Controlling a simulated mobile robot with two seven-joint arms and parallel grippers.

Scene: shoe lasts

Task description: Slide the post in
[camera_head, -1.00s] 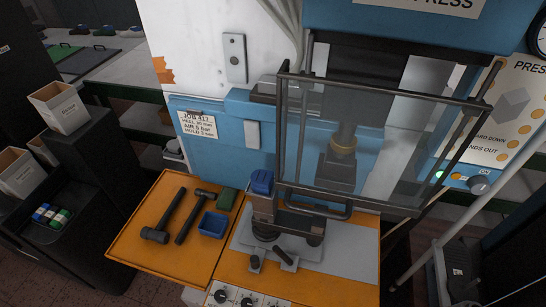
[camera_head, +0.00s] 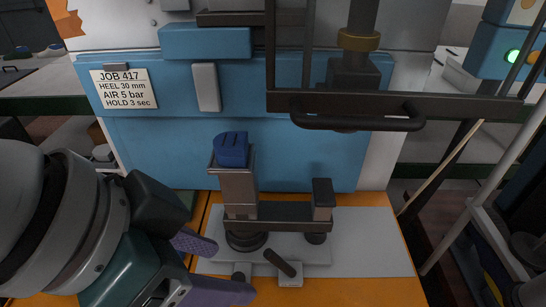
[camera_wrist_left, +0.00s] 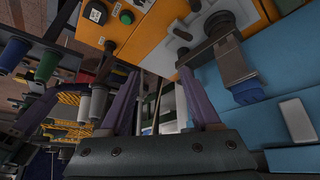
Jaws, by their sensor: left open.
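The post (camera_head: 238,190) is a grey metal upright topped by a blue block (camera_head: 232,150). It stands upright on a dark crossbar with a shorter dark post (camera_head: 322,200) to its right, on a pale plate. A dark lever or handle (camera_head: 280,262) sits at the plate's front. My left gripper (camera_head: 228,268) is open and empty, with purple fingers low and in front of the post, left of the lever. In the wrist view the open fingers (camera_wrist_left: 160,80) have nothing between them, and the post (camera_wrist_left: 228,55) hangs upper right. My right gripper is not in view.
The press ram (camera_head: 355,75) and the guard frame with its curved handle (camera_head: 357,120) are behind and above, right of the post. A blue press body (camera_head: 160,150) stands behind. The grey sheet (camera_head: 375,245) on the orange table (camera_head: 350,293) is clear at right.

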